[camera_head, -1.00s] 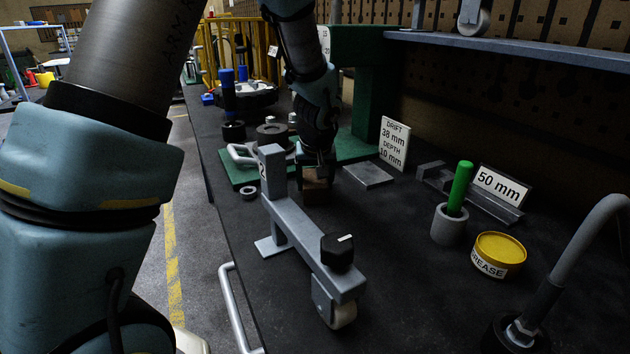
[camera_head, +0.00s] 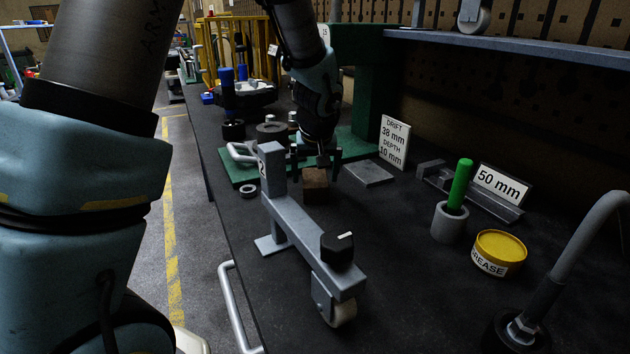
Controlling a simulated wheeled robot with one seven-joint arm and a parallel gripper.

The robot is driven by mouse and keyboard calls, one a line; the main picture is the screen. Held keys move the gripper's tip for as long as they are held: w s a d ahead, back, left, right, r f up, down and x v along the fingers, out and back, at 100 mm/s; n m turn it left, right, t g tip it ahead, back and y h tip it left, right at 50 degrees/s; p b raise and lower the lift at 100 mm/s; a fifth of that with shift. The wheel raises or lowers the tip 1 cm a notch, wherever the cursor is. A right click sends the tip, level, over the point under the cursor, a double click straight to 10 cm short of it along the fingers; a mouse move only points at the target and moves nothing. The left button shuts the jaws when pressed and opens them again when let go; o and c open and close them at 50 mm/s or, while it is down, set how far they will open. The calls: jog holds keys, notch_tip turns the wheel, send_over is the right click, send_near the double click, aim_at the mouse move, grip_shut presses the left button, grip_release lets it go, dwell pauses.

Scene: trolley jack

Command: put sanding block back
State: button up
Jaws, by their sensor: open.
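A small brown block (camera_head: 315,185), which looks like the sanding block, rests on the dark bench top behind the grey trolley jack (camera_head: 302,230). The jack's upright post stands just left of it. My gripper (camera_head: 316,161) is open, with its fingers spread just above and behind the block. It holds nothing. The block's far side and any contact with the fingers cannot be made out.
A grey flat plate (camera_head: 368,173) lies right of the block. A green base plate (camera_head: 240,172) is behind. A green-handled tool stands in a grey cup (camera_head: 449,224), beside a yellow-lidded grease tin (camera_head: 498,253). A curved grey hose (camera_head: 590,240) rises at right.

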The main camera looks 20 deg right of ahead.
jog(key=b+v, duration=0.1)
jog(key=v, duration=0.8)
jog(key=shift+r, duration=0.3)
jog(key=shift+s, duration=0.1)
